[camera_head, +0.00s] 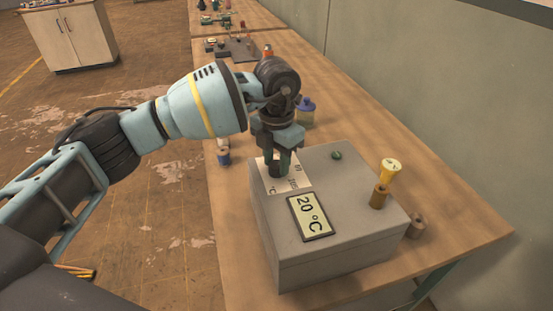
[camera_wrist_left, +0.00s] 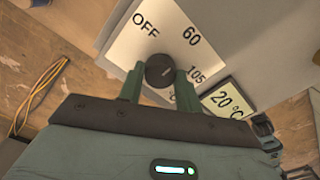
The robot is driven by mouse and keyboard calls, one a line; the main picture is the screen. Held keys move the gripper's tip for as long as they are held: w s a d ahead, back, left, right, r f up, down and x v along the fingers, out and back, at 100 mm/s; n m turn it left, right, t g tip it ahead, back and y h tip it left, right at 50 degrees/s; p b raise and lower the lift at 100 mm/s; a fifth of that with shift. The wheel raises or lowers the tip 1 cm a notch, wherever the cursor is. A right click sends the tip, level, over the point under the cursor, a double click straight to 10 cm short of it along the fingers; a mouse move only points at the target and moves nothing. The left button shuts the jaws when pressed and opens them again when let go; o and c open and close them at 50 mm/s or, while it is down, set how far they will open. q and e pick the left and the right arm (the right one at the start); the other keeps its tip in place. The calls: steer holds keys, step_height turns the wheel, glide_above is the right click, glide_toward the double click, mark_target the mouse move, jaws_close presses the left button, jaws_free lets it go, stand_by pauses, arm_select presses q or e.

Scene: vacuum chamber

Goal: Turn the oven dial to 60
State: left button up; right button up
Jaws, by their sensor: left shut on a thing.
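The oven (camera_head: 330,215) is a grey box on the wooden bench, with a white dial plate on top. The plate (camera_wrist_left: 125,42) carries the marks OFF, 60 and 105 in the left wrist view. The dark round dial (camera_wrist_left: 160,70) sits on this plate, between the two green fingers of my left gripper (camera_wrist_left: 159,78). In the head view my left gripper (camera_head: 279,168) points down onto the dial and hides most of it. It is shut on the dial. The display (camera_head: 310,216) reads 20 °C, and it also shows in the left wrist view (camera_wrist_left: 229,100).
A blue-lidded jar (camera_head: 306,110) stands behind the oven. A brown cylinder (camera_head: 415,226) is at its right. The bench's left edge is close to the oven.

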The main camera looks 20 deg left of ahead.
mark_target(277, 164)
arm_select(q)
steer(key=o, duration=1)
steer(key=shift+r, duration=0.1)
step_height(277, 164, up, 6)
steer(key=shift+r, duration=0.75)
